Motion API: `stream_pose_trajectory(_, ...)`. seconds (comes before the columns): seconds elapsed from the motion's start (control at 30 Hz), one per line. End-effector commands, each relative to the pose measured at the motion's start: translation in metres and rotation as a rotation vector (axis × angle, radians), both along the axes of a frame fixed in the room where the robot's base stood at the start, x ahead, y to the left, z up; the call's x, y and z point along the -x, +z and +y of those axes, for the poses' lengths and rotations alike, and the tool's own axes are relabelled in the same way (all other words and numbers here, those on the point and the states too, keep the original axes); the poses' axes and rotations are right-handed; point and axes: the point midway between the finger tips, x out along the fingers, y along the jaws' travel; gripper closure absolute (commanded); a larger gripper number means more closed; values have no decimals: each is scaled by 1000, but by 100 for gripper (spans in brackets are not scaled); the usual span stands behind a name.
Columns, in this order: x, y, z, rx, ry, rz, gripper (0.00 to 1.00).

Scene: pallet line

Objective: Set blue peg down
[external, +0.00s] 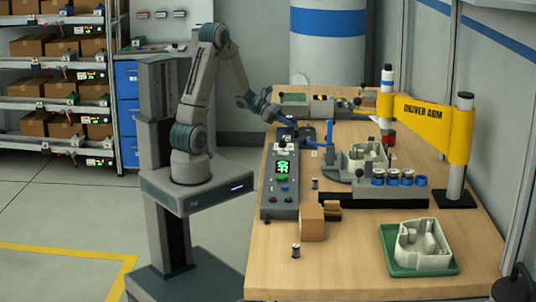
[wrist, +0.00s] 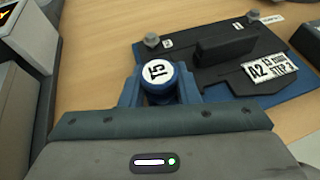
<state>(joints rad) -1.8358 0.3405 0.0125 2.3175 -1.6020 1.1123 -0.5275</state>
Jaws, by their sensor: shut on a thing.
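The blue peg (wrist: 158,78) has a round top with a white label, seemingly reading 15, and a blue rim. My gripper (wrist: 158,92) is shut on it, with one blue finger on each side. In the wrist view the peg is beside the left edge of a blue plate (wrist: 222,108). The plate carries a dark fixture and a label reading A2. In the external view my gripper (external: 287,122) is low over the far left part of the workbench. The peg's lower end is hidden, so I cannot tell whether it touches anything.
A grey control box (external: 280,190) with a green display stands along the bench's left edge. A black rack (external: 372,198) holds several blue-banded pegs. The yellow driver arm (external: 430,120) reaches over the right side. A green tray (external: 418,270) is at the front right. Bare wood shows around the front.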

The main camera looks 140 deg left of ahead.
Motion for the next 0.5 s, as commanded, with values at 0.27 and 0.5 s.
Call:
stream_pose_trajectory(0.27,0,6,0,-2,0,1,98)
stream_pose_trajectory(0.5,0,40,1,-8,-2,4,98)
